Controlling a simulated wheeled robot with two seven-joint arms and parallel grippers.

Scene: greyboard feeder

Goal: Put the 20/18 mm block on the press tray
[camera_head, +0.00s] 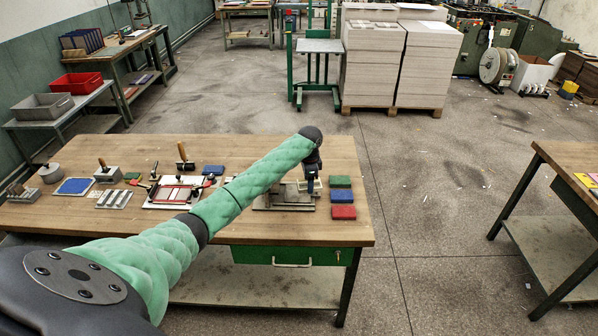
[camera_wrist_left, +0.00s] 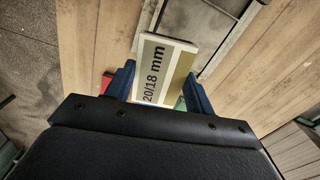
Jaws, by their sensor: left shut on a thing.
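The 20/18 mm block (camera_wrist_left: 166,62), a pale block with a dark lettered label, is between the two blue fingers of my left gripper (camera_wrist_left: 159,76) in the left wrist view. The gripper is shut on it. In the head view my left gripper (camera_head: 312,184) points down over the right part of the workbench; the block is not clear there. A grey metal fixture (camera_head: 285,200), which looks like the press tray, lies on the bench just left of and under the gripper. Its grey frame (camera_wrist_left: 222,28) shows beyond the block in the wrist view. My right gripper is not in view.
Green, blue and red pads (camera_head: 342,212) lie right of the gripper, near the bench's right edge. A white-based fixture (camera_head: 170,192) and several small tools lie to the left, partly behind my arm. The wooden bench (camera_head: 300,232) has bare room along its front.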

